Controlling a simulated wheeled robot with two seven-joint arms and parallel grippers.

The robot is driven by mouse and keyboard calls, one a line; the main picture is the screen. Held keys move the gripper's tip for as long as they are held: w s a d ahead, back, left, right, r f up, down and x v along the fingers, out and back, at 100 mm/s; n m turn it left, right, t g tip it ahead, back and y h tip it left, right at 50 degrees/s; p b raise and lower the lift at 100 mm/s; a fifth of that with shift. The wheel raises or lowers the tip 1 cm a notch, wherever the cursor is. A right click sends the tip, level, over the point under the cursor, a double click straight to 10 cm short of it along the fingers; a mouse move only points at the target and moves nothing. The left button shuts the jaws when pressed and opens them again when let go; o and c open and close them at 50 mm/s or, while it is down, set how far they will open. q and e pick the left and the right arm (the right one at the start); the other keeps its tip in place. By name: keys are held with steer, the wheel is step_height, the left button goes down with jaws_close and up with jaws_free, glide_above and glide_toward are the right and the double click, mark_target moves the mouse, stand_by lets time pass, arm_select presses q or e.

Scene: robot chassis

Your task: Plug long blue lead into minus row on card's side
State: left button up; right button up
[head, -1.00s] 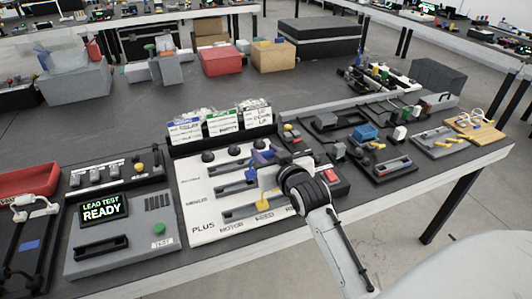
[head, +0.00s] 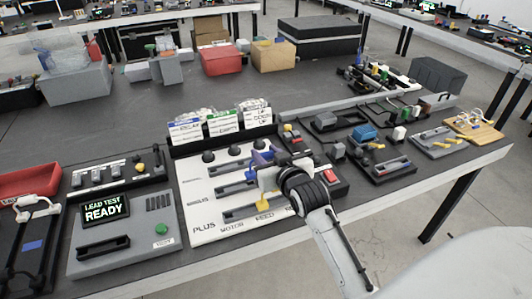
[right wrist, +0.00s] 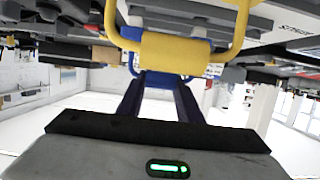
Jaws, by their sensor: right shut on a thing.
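The white board (head: 205,215) carries dark slotted bars in rows, with PLUS printed at its front edge and a MINUS row label, now blurred, behind it. My right gripper (head: 266,172) is over the board's right part. It is shut on a blue lead (head: 262,157), which shows at its tip. Blue also shows behind the yellow bar in the right wrist view (right wrist: 195,43). A yellow lead (head: 263,204) stands at the front row just below the gripper; its yellow bar (right wrist: 178,47) hides the fingertips in the wrist view. Whether the blue lead touches a slot is hidden. My left gripper is out of view.
Three labelled card boxes (head: 222,125) stand behind the board. A grey tester (head: 120,235) reading LEAD TEST READY is at the left. A black block with a red switch (head: 330,176) and trays of parts are close on the right.

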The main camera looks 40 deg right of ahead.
steer(key=shift+f+b, duration=0.55)
steer(key=shift+f, duration=0.5)
steer(key=shift+f, duration=0.45)
steer(key=o, duration=1.1)
steer(key=shift+s, duration=0.1)
steer(key=v, duration=1)
steer(key=shift+a+r, duration=0.1)
